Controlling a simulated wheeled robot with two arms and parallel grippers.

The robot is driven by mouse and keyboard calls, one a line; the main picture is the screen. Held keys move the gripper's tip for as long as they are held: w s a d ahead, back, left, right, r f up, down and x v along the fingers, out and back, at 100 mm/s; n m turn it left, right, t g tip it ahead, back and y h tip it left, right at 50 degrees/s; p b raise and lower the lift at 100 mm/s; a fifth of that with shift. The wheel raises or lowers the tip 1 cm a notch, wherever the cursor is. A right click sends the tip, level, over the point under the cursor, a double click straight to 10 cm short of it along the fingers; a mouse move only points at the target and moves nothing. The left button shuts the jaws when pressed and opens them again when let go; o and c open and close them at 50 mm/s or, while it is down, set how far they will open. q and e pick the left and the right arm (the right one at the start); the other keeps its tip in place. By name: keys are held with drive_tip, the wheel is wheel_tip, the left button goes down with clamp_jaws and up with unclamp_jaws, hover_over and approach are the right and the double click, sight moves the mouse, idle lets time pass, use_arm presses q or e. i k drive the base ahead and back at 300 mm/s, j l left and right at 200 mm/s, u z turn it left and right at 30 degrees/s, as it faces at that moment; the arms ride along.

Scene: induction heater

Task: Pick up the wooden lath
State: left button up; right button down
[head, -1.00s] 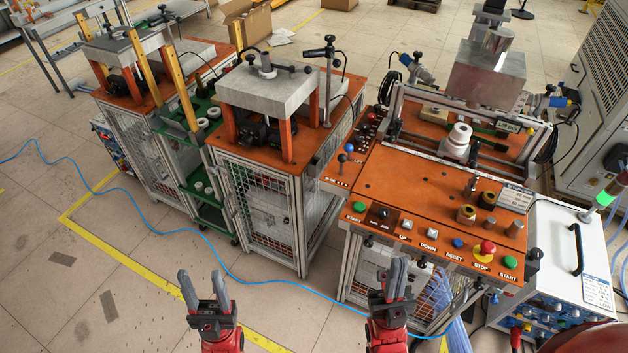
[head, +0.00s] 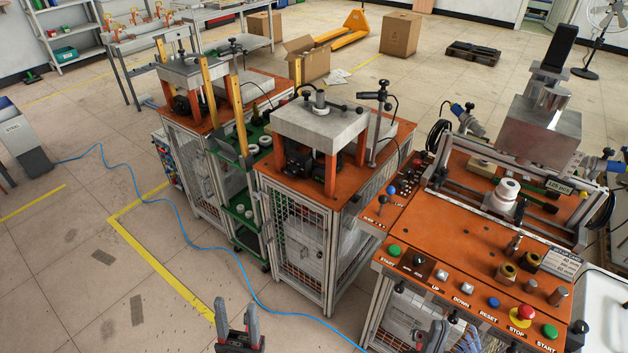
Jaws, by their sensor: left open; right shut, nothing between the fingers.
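I cannot pick out a loose wooden lath with certainty. Wood-coloured upright bars, a near one (head: 236,116) and a far one (head: 209,90), stand at the green rack (head: 241,208) between the two press benches. I cannot tell if one of them is the lath. My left gripper (head: 238,322) is at the bottom edge, apart from everything, with its fingers open and empty. My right gripper (head: 433,335) is at the bottom edge in front of the control bench, mostly cut off, with its fingers shut and empty.
The orange-topped control bench (head: 450,225) stands at the right and a press bench (head: 320,215) in the middle. A blue hose (head: 187,235) runs over the floor. Cardboard boxes (head: 400,35) and a yellow pallet truck (head: 345,28) are at the back.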

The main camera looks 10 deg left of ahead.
sight(233, 80)
drive_tip(key=i+j, duration=0.2)
drive_tip(key=j, duration=0.15)
drive_tip(key=i+j+z, duration=0.1)
drive_tip(key=j, duration=0.25)
drive_tip(key=i+j, duration=0.25)
drive_tip(key=i+j+z, duration=0.1)
drive_tip(key=j, duration=0.35)
drive_tip(key=i+j, duration=0.25)
drive_tip(key=i+j+z, duration=0.1)
drive_tip(key=j, duration=0.4)
drive_tip(key=i+j, duration=0.2)
drive_tip(key=j, duration=0.15)
drive_tip(key=i+j+z, duration=0.1)
drive_tip(key=j, duration=0.3)
drive_tip(key=i, duration=0.1)
